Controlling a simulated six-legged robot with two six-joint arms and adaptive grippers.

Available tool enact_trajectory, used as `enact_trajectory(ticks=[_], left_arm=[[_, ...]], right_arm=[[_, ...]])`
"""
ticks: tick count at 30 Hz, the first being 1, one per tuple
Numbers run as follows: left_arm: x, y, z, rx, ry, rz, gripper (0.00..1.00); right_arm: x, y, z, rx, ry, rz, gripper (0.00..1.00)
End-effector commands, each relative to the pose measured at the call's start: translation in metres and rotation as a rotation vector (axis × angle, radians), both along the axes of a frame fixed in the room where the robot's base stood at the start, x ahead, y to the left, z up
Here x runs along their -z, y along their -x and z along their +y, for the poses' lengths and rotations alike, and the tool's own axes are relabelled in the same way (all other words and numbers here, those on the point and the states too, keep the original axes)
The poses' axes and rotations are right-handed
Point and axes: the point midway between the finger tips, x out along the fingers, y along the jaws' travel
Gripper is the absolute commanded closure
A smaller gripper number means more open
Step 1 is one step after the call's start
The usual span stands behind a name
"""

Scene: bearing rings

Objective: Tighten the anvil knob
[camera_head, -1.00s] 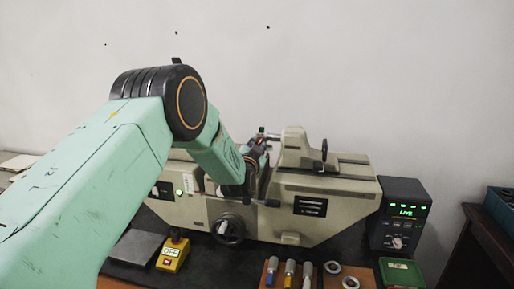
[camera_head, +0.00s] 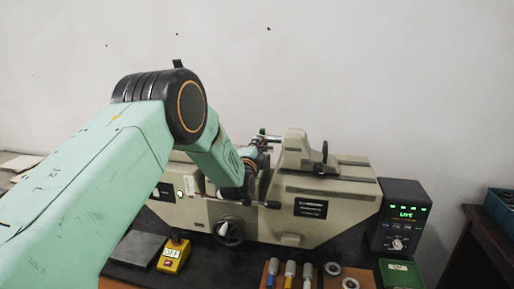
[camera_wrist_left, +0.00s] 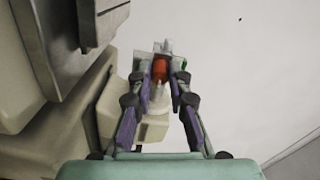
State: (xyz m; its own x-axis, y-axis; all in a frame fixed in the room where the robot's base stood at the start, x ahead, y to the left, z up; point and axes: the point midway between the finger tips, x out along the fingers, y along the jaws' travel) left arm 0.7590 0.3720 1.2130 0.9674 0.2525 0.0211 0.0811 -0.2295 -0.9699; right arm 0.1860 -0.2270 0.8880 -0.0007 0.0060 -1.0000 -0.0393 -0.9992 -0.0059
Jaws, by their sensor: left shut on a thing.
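The beige measuring machine (camera_head: 345,205) stands on the dark bench. My left arm reaches over its left part, and its gripper (camera_head: 263,139) is at the top of the machine, left of the raised beige block (camera_head: 296,150). In the left wrist view my left gripper (camera_wrist_left: 162,72) has its two fingers closed in on a red-orange knob (camera_wrist_left: 160,69). A pale cylindrical part lies below the knob there, and a clear and silvery piece shows beyond it. The fingers partly hide the knob. My right gripper is in neither view.
A display box (camera_head: 403,216) reading LIVE stands right of the machine. A handwheel (camera_head: 228,231) is on the machine's front. A yellow switch box (camera_head: 173,254), several coloured-handled tools, rings and a green box (camera_head: 400,272) lie in front.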

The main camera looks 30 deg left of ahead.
Motion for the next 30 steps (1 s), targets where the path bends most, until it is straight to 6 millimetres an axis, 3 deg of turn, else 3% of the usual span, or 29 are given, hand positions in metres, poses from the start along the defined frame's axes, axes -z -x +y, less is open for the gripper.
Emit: enact_trajectory(ticks=[20,21,30], left_arm=[[0.0018,0.0001,-0.0021,0.005,-0.062,0.02,1.0],[0.0019,0.0001,-0.0021,0.005,-0.062,0.02,0.81],[0.0012,0.0001,-0.001,0.002,-0.06,0.018,0.59]], right_arm=[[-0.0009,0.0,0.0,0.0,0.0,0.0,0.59],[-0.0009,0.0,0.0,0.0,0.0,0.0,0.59],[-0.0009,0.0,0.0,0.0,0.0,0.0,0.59]])
